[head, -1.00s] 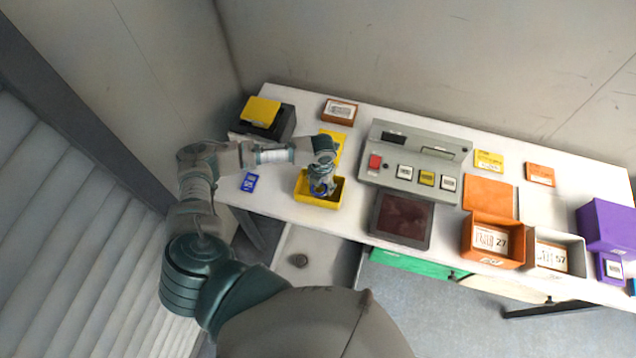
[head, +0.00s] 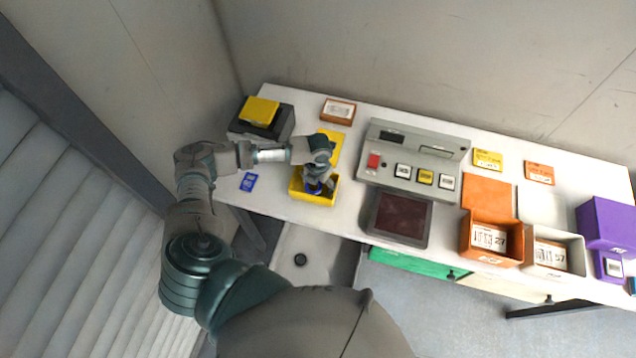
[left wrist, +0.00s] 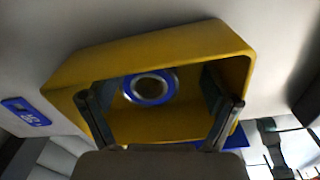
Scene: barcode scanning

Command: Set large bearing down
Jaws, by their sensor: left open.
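The large bearing (left wrist: 150,87), a metallic ring with a blue outer rim, lies inside a yellow bin (left wrist: 160,50). In the head view the bearing (head: 313,187) shows as a blue patch, partly covered by my left gripper (head: 316,186), and the yellow bin (head: 314,201) stands near the table's front edge. In the left wrist view my left gripper (left wrist: 155,118) is open, with one finger at each side of the bin's opening. The bearing lies between and beyond the fingertips, apart from both. My right gripper is not in view.
A grey console (head: 410,160) and a dark pad (head: 398,218) stand to the right. Farther right are orange (head: 491,240), white (head: 556,251) and purple (head: 606,224) bins. A black box with a yellow top (head: 260,111) stands behind.

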